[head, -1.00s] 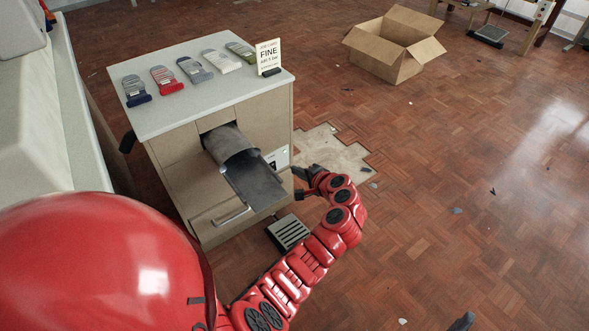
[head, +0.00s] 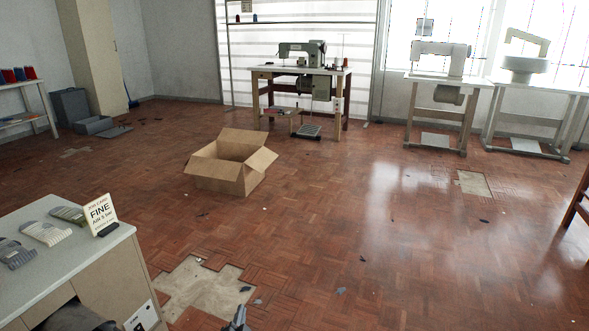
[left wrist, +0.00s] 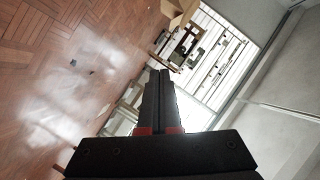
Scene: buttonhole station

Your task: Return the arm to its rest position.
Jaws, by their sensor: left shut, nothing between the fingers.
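My left gripper shows in the left wrist view (left wrist: 160,74), its two dark fingers pressed together with nothing between them. In the head view only the dark tip of the left gripper (head: 238,318) shows at the bottom edge, over the floor to the right of the cabinet (head: 112,278). My right gripper is in neither view.
The cabinet's light top holds a sign (head: 101,214) and several grey and green pieces. An open cardboard box (head: 228,178) stands on the parquet. Sewing tables (head: 300,72) line the back wall. A bare floor patch (head: 200,288) lies beside the cabinet. The middle floor is mostly clear.

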